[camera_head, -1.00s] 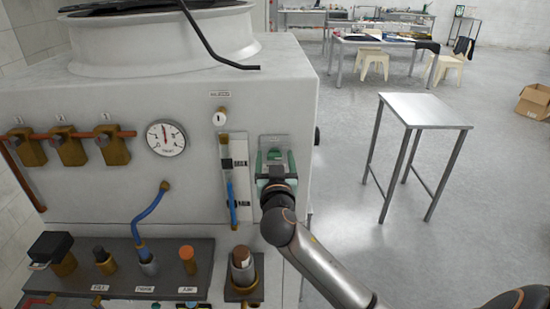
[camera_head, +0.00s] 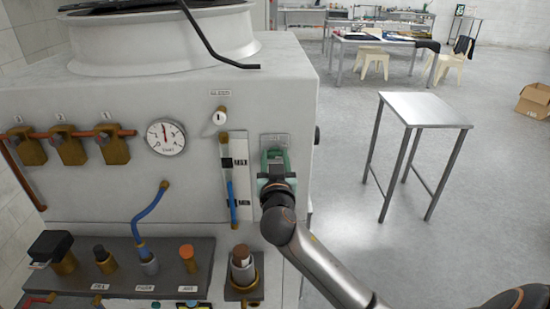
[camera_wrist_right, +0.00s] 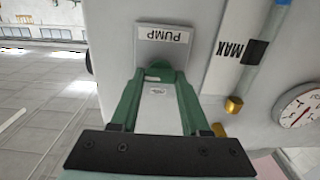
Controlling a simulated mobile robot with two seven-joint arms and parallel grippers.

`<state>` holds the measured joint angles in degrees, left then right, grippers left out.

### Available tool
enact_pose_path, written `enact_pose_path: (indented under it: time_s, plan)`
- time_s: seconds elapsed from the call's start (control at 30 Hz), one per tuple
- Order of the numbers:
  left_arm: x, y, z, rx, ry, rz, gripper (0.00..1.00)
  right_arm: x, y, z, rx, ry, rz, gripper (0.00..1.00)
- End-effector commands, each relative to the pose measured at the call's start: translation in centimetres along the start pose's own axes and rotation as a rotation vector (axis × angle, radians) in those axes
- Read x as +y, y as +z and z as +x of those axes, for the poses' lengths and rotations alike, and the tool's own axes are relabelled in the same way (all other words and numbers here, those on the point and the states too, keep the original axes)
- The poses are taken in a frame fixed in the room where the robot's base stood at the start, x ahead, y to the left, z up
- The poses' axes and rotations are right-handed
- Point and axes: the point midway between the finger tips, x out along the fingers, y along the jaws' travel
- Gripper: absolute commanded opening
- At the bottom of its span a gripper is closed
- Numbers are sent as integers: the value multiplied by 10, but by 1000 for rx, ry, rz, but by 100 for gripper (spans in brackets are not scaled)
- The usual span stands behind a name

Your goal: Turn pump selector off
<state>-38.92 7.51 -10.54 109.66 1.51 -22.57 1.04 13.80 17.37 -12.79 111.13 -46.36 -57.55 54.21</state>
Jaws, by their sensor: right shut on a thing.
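The pump selector's grey plate (camera_wrist_right: 181,57), with a white PUMP label (camera_wrist_right: 164,38), is on the front of the washer cabinet (camera_head: 100,205). In the head view the plate (camera_head: 281,139) shows above my right gripper (camera_head: 273,157), near the cabinet's right edge. In the right wrist view the green fingers of my right gripper (camera_wrist_right: 160,72) converge just below the label. They are shut on the selector knob, which is mostly hidden between the fingertips, so its angle cannot be told. My left gripper is not in view.
A level gauge with MAX and MIN marks (camera_head: 240,166) and a white key-like knob (camera_head: 220,117) sit left of the gripper. A round pressure dial (camera_head: 165,137) is farther left. A ledge with several valves (camera_head: 188,258) juts out below. A metal table (camera_head: 425,111) stands to the right.

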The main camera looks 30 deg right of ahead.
Motion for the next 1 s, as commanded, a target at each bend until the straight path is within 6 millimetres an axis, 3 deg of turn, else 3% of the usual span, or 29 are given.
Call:
enact_pose_path:
  time_s: [0.37,1.0]
  plan:
    - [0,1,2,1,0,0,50,0,1,0,-2,0,-142,0]
    - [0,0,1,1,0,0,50,-2,2,0,-2,-1,-732,0]
